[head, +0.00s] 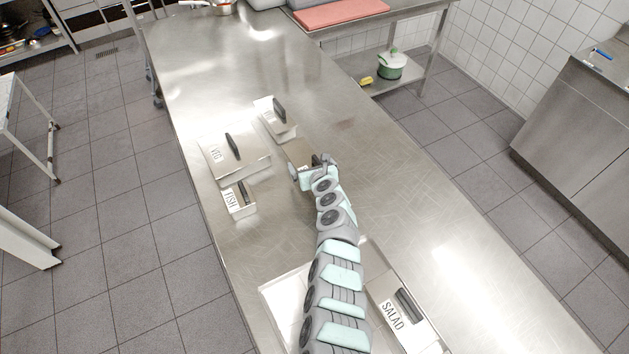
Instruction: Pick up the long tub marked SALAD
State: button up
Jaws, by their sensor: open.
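The long tub marked SALAD (420,337) is at the bottom right of the head view, cut off by the lower edge. It has a white label and a dark handle on top.
A pale tray (271,293) lies under my arm; whether the SALAD tub is inside it is unclear. A VEG tub (251,164), a FISH tub (241,212) and an unread tub (284,130) stand left of my gripper. The steel counter (430,215) is clear on the right.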

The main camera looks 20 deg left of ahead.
jog(key=c, duration=1.9)
jog(key=shift+r, duration=0.1)
